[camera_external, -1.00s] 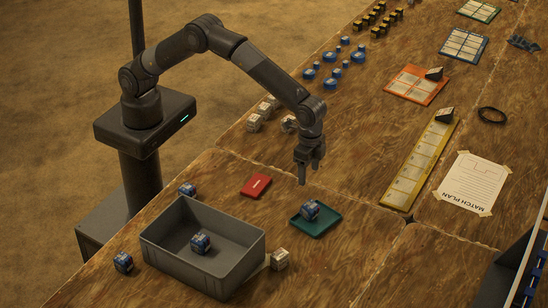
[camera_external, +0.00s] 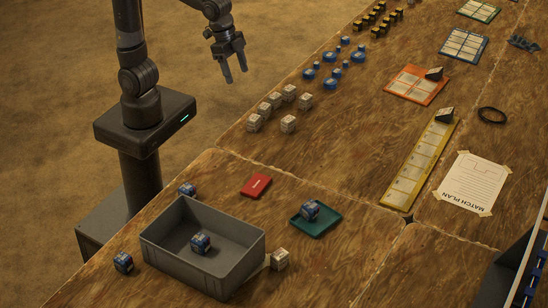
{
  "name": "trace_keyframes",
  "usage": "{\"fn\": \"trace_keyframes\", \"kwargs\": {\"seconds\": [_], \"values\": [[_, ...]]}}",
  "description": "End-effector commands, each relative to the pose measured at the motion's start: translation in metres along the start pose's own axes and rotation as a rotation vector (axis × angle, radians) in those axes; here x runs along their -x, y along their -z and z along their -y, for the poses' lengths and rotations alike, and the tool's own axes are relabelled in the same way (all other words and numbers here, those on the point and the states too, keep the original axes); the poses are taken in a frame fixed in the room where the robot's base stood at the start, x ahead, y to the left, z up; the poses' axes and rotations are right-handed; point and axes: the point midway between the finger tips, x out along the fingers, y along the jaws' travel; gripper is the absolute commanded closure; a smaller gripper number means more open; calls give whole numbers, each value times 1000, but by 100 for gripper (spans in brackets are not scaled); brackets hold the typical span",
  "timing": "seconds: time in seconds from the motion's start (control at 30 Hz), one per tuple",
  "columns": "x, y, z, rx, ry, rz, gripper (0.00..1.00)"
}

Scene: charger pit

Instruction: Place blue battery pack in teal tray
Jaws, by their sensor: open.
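A blue battery pack (camera_external: 311,209) sits in the small teal tray (camera_external: 327,226), toward the tray's back left. Another blue battery pack (camera_external: 200,243) lies inside the grey bin (camera_external: 165,251). Two more blue packs are on the table, one behind the bin (camera_external: 187,190) and one at its left (camera_external: 123,262). My gripper (camera_external: 237,79) is open and empty. It is raised well away from the tray, beyond the table's left edge, with its fingers pointing down.
A red box (camera_external: 256,185) lies behind the tray. A white block (camera_external: 279,259) stands beside the bin, and several white blocks (camera_external: 271,110) stand near the table's left edge. A yellow strip (camera_external: 408,180) and a taped paper (camera_external: 470,182) lie to the right. Wood around the tray is clear.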

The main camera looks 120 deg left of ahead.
Motion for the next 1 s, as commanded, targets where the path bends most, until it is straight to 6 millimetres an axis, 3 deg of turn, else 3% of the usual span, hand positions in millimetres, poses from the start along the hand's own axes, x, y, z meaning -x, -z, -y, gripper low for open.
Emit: {"fn": "trace_keyframes", "kwargs": {"seconds": [0.2,0.5,0.7,1.0], "values": [[26,-76,8,-2,4,-75,37],[28,-162,14,-5,12,-159,37],[23,-184,16,-7,15,-180,37],[22,-186,16,-7,16,-180,37]]}}
